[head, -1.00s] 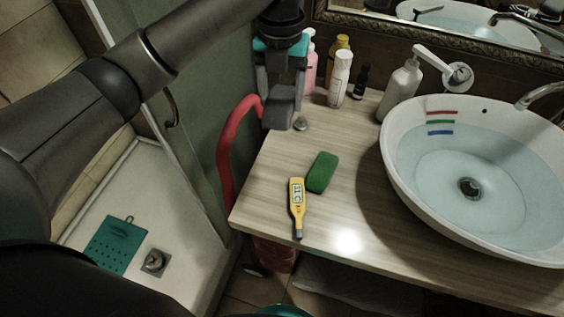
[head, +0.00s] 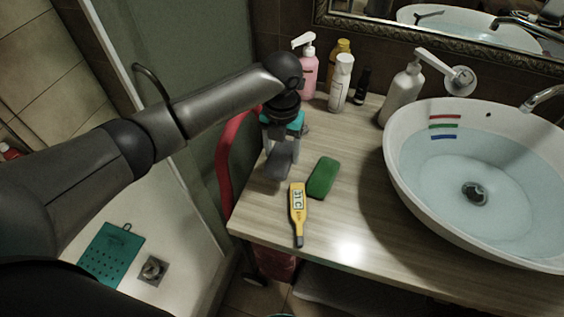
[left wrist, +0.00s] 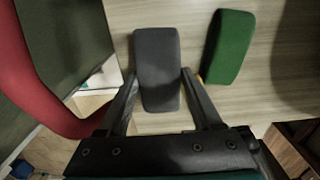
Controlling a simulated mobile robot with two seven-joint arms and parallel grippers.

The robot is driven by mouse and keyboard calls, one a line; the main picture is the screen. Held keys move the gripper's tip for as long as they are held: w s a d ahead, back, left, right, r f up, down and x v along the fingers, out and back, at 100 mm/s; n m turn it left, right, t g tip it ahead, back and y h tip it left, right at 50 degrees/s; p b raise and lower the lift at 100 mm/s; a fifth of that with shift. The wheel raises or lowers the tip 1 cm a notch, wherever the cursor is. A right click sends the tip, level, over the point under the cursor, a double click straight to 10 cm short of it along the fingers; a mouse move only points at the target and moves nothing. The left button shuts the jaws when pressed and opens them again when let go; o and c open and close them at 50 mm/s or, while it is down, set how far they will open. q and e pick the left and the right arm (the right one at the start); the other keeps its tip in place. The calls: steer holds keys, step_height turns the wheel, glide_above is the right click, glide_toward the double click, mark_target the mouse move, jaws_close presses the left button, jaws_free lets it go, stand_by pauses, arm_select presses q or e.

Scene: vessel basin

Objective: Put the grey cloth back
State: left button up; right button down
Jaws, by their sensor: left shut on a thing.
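The grey cloth (head: 277,163) is a small grey block. My left gripper (head: 281,148) is shut on it, over the left part of the counter. In the left wrist view the grey cloth (left wrist: 157,62) sits between the two fingertips (left wrist: 159,76). I cannot tell whether its underside touches the counter. A green block (head: 322,177) lies just to its right, and it also shows in the left wrist view (left wrist: 229,46). My right gripper is not in view.
A yellow thermometer (head: 298,213) lies near the front edge of the wooden counter (head: 345,215). The water-filled basin (head: 400,165) stands at right. Several bottles, one a pink pump bottle (head: 308,72), line the back. A red curved rail (head: 224,165) borders the counter's left side.

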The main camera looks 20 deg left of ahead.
mark_target(282, 162)
arm_select(q)
steer(key=shift+f+b, duration=0.35)
steer(key=shift+f, duration=1.8)
steer(key=shift+f, duration=0.1)
steer(key=o, duration=1.2)
step_height(282, 162, up, 12)
steer(key=shift+r+p, duration=0.15)
steer(key=shift+p, duration=0.85)
